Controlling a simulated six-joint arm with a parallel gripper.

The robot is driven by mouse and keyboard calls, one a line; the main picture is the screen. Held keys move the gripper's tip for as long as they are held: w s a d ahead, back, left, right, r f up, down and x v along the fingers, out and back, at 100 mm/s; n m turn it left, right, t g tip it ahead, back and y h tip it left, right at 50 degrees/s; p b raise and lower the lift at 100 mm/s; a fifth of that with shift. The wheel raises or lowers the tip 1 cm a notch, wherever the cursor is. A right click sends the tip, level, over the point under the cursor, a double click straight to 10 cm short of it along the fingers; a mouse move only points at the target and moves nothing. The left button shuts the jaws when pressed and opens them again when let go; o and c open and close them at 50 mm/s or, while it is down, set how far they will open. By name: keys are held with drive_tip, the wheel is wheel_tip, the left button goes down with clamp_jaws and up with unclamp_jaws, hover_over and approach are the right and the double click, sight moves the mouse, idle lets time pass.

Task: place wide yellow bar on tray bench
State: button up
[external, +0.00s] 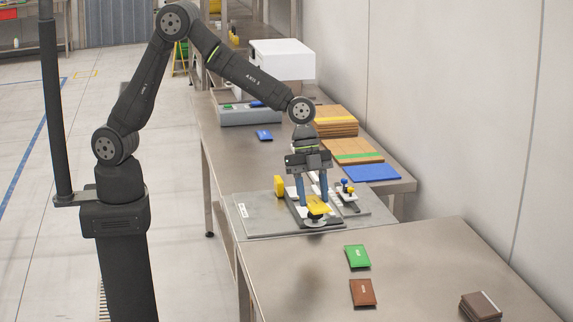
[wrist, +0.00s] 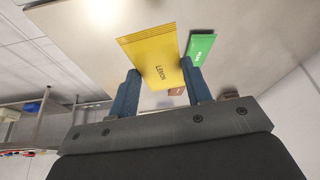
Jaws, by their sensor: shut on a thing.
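My gripper (external: 313,195) points down over the grey plate and is shut on the wide yellow bar (external: 318,205). In the wrist view the yellow bar (wrist: 150,55), with "LEMON" printed on it, sits between the two blue fingers of my gripper (wrist: 160,72). In the external view the fingers partly hide the bar, and I cannot tell if it touches the fixture below. The near metal bench (external: 400,280) carries a green bar (external: 357,257) and a brown bar (external: 363,293). I cannot tell which bench is the tray bench.
A grey fixture plate (external: 260,218) with a round yellow part (external: 279,186) and small knobs (external: 347,187) lies under my gripper. Behind it are a blue flat piece (external: 372,173), cardboard stacks (external: 335,121) and a white box (external: 282,60). A dark brown stack (external: 481,306) sits at the near right.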

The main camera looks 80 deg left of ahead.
drive_tip(key=w+a, duration=0.5)
drive_tip(key=a, duration=0.6)
drive_tip(key=w+a, duration=0.6)
drive_tip(key=a, duration=0.5)
drive_tip(key=w+a+m, duration=0.1)
drive_tip(key=w+a, duration=0.1)
drive_tip(key=a, duration=1.8)
hover_over(245, 141)
drive_tip(key=a, duration=0.1)
drive_tip(key=shift+m+g, duration=0.3)
drive_tip(key=shift+m, duration=0.1)
wheel_tip(245, 141, down, 8)
drive_tip(key=shift+r, duration=0.1)
drive_tip(key=shift+a+f, duration=0.25)
drive_tip(key=shift+f, duration=1.85)
